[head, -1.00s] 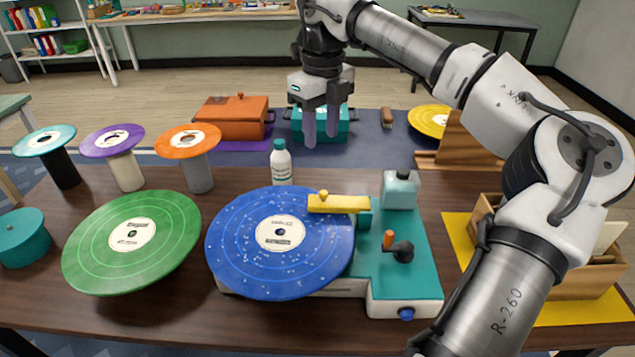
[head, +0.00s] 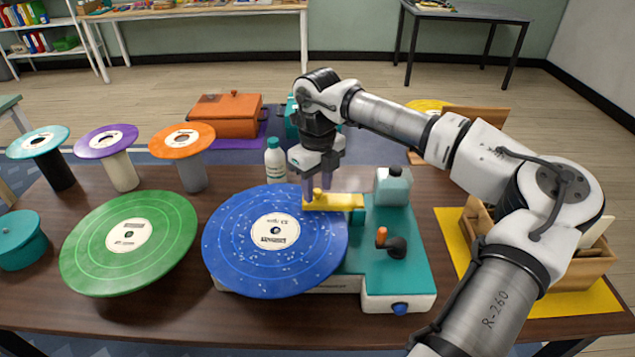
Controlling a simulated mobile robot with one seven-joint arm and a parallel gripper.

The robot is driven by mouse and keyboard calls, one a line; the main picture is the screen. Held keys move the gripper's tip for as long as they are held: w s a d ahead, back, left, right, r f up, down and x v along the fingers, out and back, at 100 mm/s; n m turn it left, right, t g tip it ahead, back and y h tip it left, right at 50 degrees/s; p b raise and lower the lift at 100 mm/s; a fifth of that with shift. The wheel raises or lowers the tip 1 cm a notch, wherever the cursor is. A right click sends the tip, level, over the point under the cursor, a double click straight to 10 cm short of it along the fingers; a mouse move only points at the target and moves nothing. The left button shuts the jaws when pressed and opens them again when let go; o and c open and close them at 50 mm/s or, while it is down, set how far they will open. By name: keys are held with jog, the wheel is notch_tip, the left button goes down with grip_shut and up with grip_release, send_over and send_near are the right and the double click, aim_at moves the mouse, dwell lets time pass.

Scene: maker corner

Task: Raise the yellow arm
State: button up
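The yellow arm (head: 342,202) lies level over the right part of the speckled blue record (head: 245,254), which sits on the teal and white player (head: 385,252). A small round yellow knob (head: 318,194) stands on the arm's left end. My gripper (head: 319,190) points down at this knob, its fingers apart on either side of it. It looks open; contact with the knob cannot be made out.
A green record (head: 160,258) lies tilted at the left. A white bottle (head: 275,163) stands just left of my gripper. A wooden box (head: 585,272) is at the right.

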grip_shut()
dwell(0.3)
